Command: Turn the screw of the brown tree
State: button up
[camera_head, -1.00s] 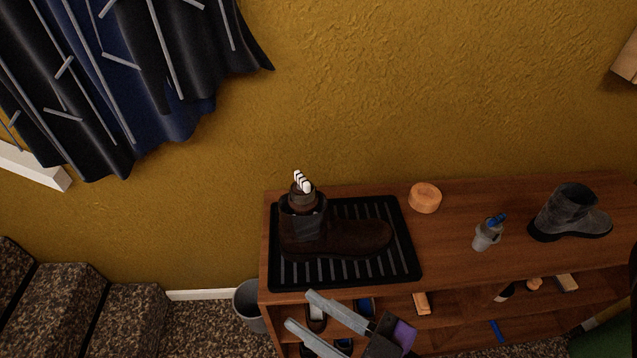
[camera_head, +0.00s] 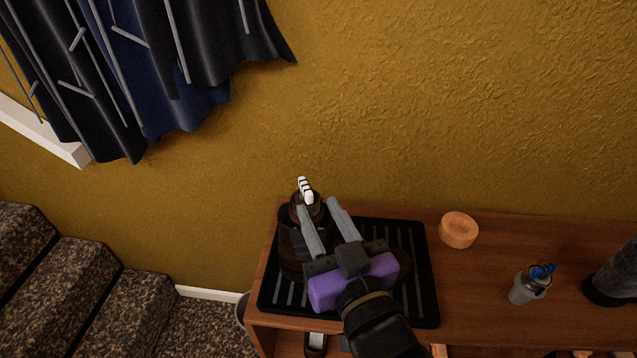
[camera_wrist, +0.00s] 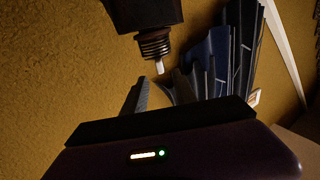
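A dark brown boot (camera_head: 290,245) stands on a black ribbed tray (camera_head: 425,295) at the left end of the wooden shelf top. The brown tree sits in the boot's opening, with a white-and-dark ridged screw (camera_head: 306,191) sticking up from it. In the wrist view the screw's dark threaded part (camera_wrist: 154,44) and pale tip show upside down, just beyond the fingertips. My gripper (camera_head: 317,205) is over the boot, its two grey fingers apart and pointing at the screw. Its open fingers also show in the wrist view (camera_wrist: 159,88). My gripper hides most of the boot's foot.
An orange round tin (camera_head: 459,230), a grey cup with a blue item (camera_head: 529,286) and a grey boot (camera_head: 615,275) stand to the right on the shelf top (camera_head: 475,315). The yellow wall (camera_head: 420,120) is close behind.

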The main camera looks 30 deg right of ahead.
aim_at(311, 196)
jog(key=w, duration=0.4)
jog(key=w+d, duration=0.1)
jog(key=w, duration=0.2)
jog(key=shift+w+p, duration=0.1)
jog(key=shift+p, duration=0.2)
jog(key=shift+c, duration=0.2)
grip_shut()
